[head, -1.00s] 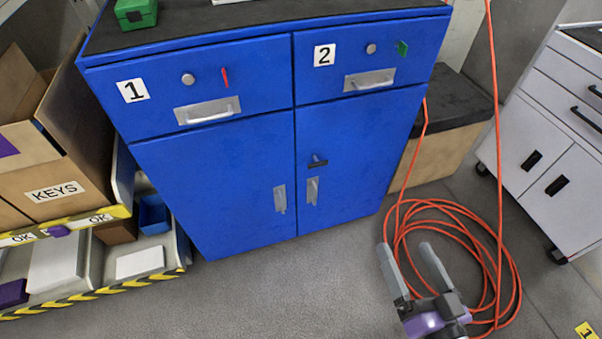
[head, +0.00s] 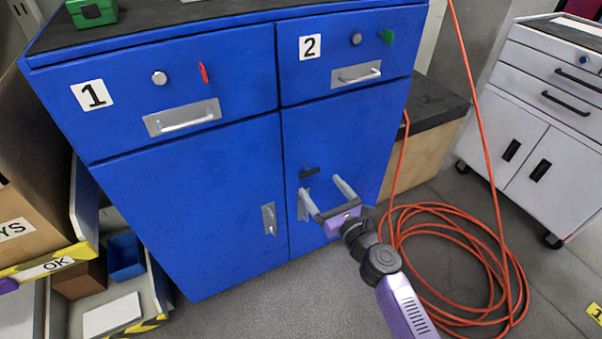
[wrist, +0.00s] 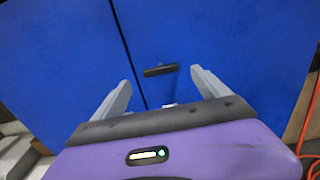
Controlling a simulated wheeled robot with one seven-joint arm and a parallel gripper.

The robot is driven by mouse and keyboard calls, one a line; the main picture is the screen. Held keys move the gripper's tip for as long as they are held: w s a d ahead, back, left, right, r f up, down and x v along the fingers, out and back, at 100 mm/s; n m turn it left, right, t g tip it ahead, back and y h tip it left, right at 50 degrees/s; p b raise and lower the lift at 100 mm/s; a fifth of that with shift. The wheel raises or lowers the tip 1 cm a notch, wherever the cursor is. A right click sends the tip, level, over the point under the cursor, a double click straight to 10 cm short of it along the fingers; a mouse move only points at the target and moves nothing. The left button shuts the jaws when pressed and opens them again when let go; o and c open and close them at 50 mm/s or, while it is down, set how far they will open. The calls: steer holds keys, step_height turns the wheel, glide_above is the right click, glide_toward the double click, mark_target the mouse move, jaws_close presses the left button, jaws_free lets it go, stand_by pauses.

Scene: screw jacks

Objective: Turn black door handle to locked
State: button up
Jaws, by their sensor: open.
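The black door handle (head: 309,171) is on the right door of the blue cabinet (head: 190,215), above that door's silver pull. In the wrist view the black handle (wrist: 160,70) lies nearly level across the door, close to the gap between the doors. My gripper (head: 321,186) is open and empty in front of the right door, just below the handle in the head view. In the wrist view my gripper's fingers (wrist: 160,78) stand wide on either side of the handle, apparently without touching it. The silver pull is partly hidden behind a finger.
Drawers 1 (head: 93,95) and 2 (head: 310,47) are above the doors. An orange hose (head: 455,225) lies coiled on the floor at right. A shelf with boxes (head: 125,255) stands at left, and a white cabinet (head: 545,130) stands at right.

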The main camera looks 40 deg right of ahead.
mark_target(311, 174)
steer(key=shift+x, duration=3.85)
steer(key=shift+c, duration=0.3)
steer(key=c, duration=1.3)
steer(key=shift+f, duration=0.1)
